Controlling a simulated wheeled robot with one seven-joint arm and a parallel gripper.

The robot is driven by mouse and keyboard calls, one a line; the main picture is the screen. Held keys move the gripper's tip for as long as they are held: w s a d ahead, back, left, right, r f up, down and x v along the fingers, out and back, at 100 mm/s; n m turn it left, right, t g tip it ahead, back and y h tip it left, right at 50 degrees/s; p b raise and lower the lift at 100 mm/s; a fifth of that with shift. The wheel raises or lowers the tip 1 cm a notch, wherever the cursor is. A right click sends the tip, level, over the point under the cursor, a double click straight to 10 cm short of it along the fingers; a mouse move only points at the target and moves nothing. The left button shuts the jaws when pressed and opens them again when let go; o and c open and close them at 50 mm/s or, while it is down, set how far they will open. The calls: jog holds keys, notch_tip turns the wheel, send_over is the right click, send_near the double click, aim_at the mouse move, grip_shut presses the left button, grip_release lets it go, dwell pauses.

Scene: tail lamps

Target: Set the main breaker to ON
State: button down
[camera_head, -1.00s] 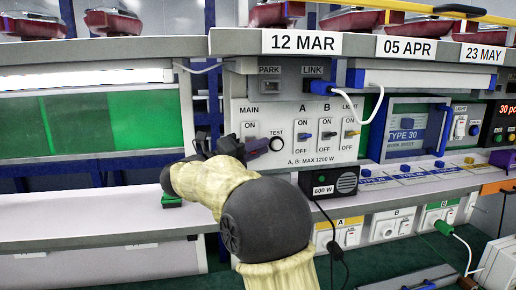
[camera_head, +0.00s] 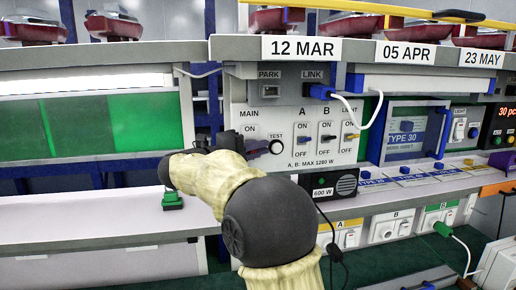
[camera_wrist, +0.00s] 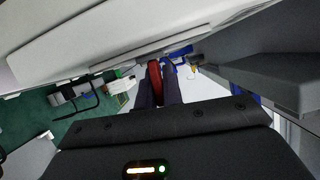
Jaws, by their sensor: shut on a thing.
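The control panel (camera_head: 292,112) stands under the 12 MAR sign, with the MAIN breaker (camera_head: 258,146) at its left. The ON mark shows above the breaker; my gripper and arm hide much of it, so its position is unclear. My gripper (camera_head: 236,143) is at the breaker, partly hidden behind my wrist in the head view. In the wrist view, my gripper (camera_wrist: 159,92) has its two dark fingers shut on a narrow red handle (camera_wrist: 154,72), which appears to be the breaker's.
Right of the breaker are the TEST knob (camera_head: 276,147) and switches A (camera_head: 303,139), B (camera_head: 328,138) and LIGHT (camera_head: 351,137). A 600 W box (camera_head: 334,184) stands below. A white cable (camera_head: 352,110) hangs from the LINK plug. A green block (camera_head: 172,201) sits on the left ledge.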

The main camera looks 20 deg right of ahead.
jog(key=n+p, duration=0.1)
jog(key=p, duration=0.1)
jog(key=r+n+y+p, duration=0.1)
jog(key=n+p, duration=0.1)
jog(key=n+g+y+p, duration=0.1)
jog(key=n+p, duration=0.1)
jog(key=shift+w+r, duration=0.1)
jog(key=shift+r, duration=0.15)
jog(key=shift+n+p, duration=0.3)
jog(key=shift+p, duration=0.05)
jog(key=c, duration=1.5)
grip_release()
jog(key=shift+c, duration=0.2)
jog(key=b+v, duration=0.3)
jog(key=v, duration=1.4)
jog(key=shift+a+b, duration=0.2)
jog(key=shift+b, duration=0.15)
jog(key=shift+r, duration=0.1)
